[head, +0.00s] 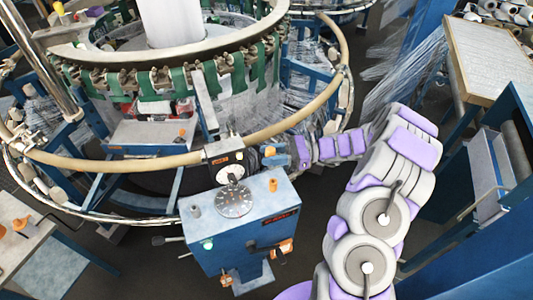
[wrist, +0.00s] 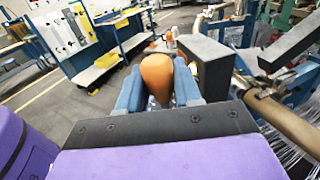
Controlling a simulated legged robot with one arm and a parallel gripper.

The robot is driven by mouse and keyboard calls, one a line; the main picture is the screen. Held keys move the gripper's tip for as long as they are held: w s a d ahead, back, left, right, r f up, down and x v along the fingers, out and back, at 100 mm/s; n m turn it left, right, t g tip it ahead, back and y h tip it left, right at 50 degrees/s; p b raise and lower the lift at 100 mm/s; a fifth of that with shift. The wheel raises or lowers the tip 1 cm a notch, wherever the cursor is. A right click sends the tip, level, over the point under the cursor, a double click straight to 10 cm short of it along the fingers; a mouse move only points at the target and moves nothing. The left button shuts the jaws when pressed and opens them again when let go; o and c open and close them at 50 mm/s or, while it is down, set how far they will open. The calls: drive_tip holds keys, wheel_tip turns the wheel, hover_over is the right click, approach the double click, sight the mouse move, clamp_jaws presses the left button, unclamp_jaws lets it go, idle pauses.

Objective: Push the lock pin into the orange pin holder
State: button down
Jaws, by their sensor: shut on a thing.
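My gripper (wrist: 157,88) is shut on a rounded orange handle (wrist: 157,72), which I take to be the lock pin's; its blue fingers lie on either side. The pin's shaft is hidden. In the head view my gripper (head: 272,156) is beside the dark gauge block (head: 226,158) on the ring's front edge, with a bit of orange between its fingers. I cannot tell for sure which orange part is the pin holder. A small orange piece (head: 239,155) shows on the gauge block near the gripper. Whether the pin touches a holder is hidden.
A blue control box (head: 245,240) with a dial (head: 234,200) and orange knobs stands just below the gripper. The loom's tan ring (head: 285,125) passes close behind. In the wrist view, a dark grey block (wrist: 205,62) is close at right. Floor (wrist: 50,100) is open at left.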

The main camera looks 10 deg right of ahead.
drive_tip(key=f+b, duration=0.3)
drive_tip(key=f, duration=0.2)
drive_tip(key=shift+d+f+b, duration=0.15)
drive_tip(key=shift+d+b, duration=0.05)
drive_tip(key=shift+b, duration=0.2)
drive_tip(key=shift+a, duration=0.2)
drive_tip(key=shift+d+p, duration=0.7)
drive_tip(key=shift+p, duration=0.25)
drive_tip(key=shift+d, duration=0.1)
